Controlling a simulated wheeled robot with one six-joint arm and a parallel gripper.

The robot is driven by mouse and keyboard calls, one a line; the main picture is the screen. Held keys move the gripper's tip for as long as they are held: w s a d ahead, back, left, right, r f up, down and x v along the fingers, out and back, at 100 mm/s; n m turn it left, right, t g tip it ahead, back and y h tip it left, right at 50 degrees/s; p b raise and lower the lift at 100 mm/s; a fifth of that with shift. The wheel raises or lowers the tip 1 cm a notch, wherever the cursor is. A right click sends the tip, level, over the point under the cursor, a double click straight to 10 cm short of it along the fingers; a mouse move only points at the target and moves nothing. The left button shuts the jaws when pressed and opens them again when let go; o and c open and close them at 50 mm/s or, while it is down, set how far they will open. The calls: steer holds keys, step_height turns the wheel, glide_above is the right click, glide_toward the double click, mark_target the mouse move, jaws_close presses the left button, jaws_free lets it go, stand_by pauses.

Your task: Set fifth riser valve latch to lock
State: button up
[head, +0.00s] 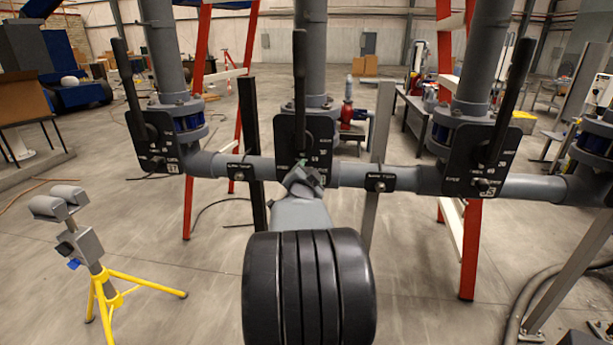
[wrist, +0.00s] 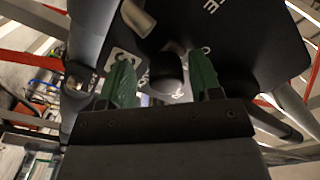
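Three riser valves stand in a row in the head view, each with a black plate and a long black lever. My gripper (head: 304,178) is at the lower edge of the middle plate (head: 292,133), whose lever (head: 300,75) stands upright. In the wrist view my gripper's green fingers (wrist: 162,84) are apart. A dark round-ended knob (wrist: 167,72) shows between them, with gaps on both sides. The black plate (wrist: 225,35) is behind it, with white lettering partly covered. The middle latch is hidden by my gripper in the head view. I cannot read which valve is the fifth.
The left plate (head: 152,138) and right plate (head: 482,158) flank the middle one, their levers tilted. A grey horizontal pipe (head: 365,175) runs below the plates. Red ladder legs stand behind. A yellow tripod stand (head: 105,290) is at the lower left, with open floor around it.

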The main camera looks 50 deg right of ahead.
steer(key=shift+a, duration=0.2)
steer(key=v, duration=1.3)
steer(key=shift+s+a, duration=0.15)
steer(key=shift+s, duration=0.05)
steer(key=shift+r, duration=0.1)
